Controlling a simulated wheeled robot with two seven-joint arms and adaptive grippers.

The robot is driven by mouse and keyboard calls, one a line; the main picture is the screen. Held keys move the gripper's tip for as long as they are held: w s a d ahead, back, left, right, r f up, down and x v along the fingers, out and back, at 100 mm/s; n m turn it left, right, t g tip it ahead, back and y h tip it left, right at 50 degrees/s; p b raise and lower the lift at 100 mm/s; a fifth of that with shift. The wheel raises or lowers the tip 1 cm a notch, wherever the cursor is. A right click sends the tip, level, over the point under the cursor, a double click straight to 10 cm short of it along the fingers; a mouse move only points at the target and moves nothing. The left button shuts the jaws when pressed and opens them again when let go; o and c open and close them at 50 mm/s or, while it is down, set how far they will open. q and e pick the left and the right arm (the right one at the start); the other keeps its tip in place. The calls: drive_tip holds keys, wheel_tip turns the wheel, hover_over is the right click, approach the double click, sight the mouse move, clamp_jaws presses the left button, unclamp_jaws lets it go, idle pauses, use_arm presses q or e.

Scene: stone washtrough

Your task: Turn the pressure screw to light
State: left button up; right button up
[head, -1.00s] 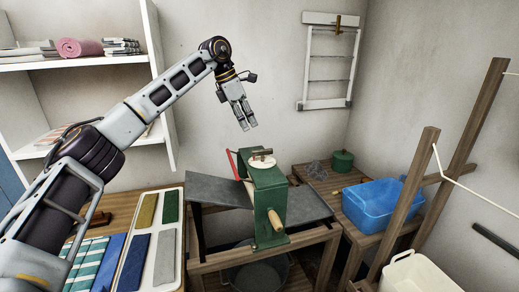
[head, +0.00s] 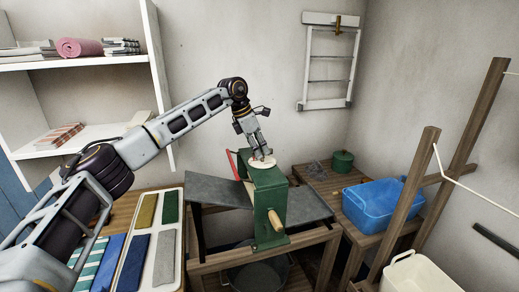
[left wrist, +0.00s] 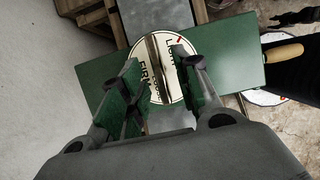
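The pressure screw is a bar handle (left wrist: 157,66) over a round cream dial (left wrist: 148,52) on top of the green mangle (head: 268,205). The dial carries the words LIGHT and FIRM and a red mark near LIGHT. My left gripper (left wrist: 158,72) points down over the dial, its two fingers apart, one on each side of the bar. I cannot tell whether either finger touches it. In the head view the left gripper (head: 261,153) is right above the dial (head: 263,164) and hides most of the bar.
A red lever (head: 231,164) and a wooden crank handle (head: 276,221) stick out of the mangle. Grey boards (head: 217,188) extend on both sides. A blue tub (head: 382,205) and green pot (head: 342,160) stand to the right. Wooden posts (head: 408,200) rise at right.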

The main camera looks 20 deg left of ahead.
use_arm(q)
drive_tip(key=shift+f, duration=0.15)
clamp_jaws()
